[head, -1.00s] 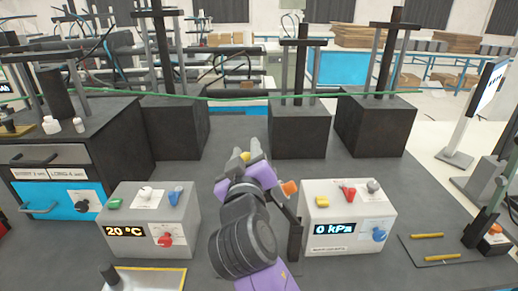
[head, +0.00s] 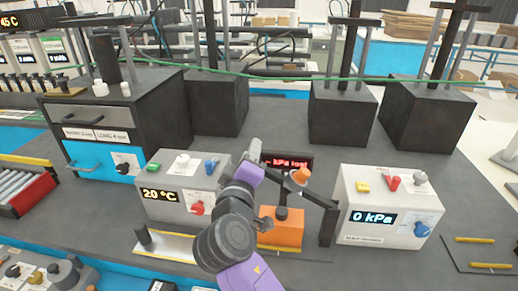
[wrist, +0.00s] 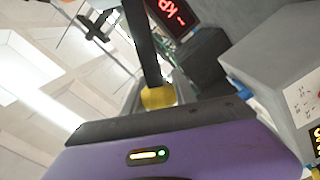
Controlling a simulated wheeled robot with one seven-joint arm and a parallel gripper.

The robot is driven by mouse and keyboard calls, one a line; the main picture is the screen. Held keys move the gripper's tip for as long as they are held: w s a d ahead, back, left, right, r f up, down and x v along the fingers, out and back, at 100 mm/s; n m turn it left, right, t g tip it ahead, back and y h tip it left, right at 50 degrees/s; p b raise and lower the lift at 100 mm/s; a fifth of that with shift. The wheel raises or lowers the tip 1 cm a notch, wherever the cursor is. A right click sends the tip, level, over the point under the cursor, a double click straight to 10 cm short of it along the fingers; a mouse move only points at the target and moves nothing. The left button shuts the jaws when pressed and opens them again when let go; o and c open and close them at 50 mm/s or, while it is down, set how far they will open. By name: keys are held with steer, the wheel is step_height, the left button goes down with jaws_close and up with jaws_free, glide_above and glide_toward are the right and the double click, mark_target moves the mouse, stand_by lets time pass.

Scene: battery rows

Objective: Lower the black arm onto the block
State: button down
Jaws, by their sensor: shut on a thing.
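The black arm (head: 318,194) slants up and left from a dark post (head: 328,226) beside the white 0 kPa box. An orange knob (head: 301,176) sits on it. The orange block (head: 280,236) stands under the raised arm, with a visible gap between them. My gripper (head: 262,172) is at the arm's free end, left of the knob, above and left of the block. In the wrist view a yellow grip (wrist: 158,97) at the end of the black bar (wrist: 142,45) sits at the jaws, which are shut on it. My wrist partly covers the block's left side.
A red-lettered display (head: 287,162) stands behind the arm. The white 0 kPa box (head: 385,207) is close on the right and the grey 20 °C box (head: 178,187) on the left. A tray (head: 165,246) lies in front left. Black pillar bases (head: 343,114) stand behind.

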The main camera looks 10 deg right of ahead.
steer(key=a+f+n+b, duration=0.1)
steer(key=f+n+b, duration=0.1)
steer(key=f, duration=0.4)
steer(key=w+a+f+n+b, duration=0.1)
steer(key=a+f+n+b, duration=0.1)
steer(key=f+n, duration=0.2)
steer(key=shift+a+f, duration=0.15)
steer(key=shift+f, duration=1.15)
steer(key=shift+f+b, duration=0.2)
steer(key=shift+b, duration=0.1)
steer(key=c, duration=1)
jaws_free()
steer(key=shift+r, duration=0.1)
steer(key=v, duration=0.8)
steer(key=shift+w, duration=0.1)
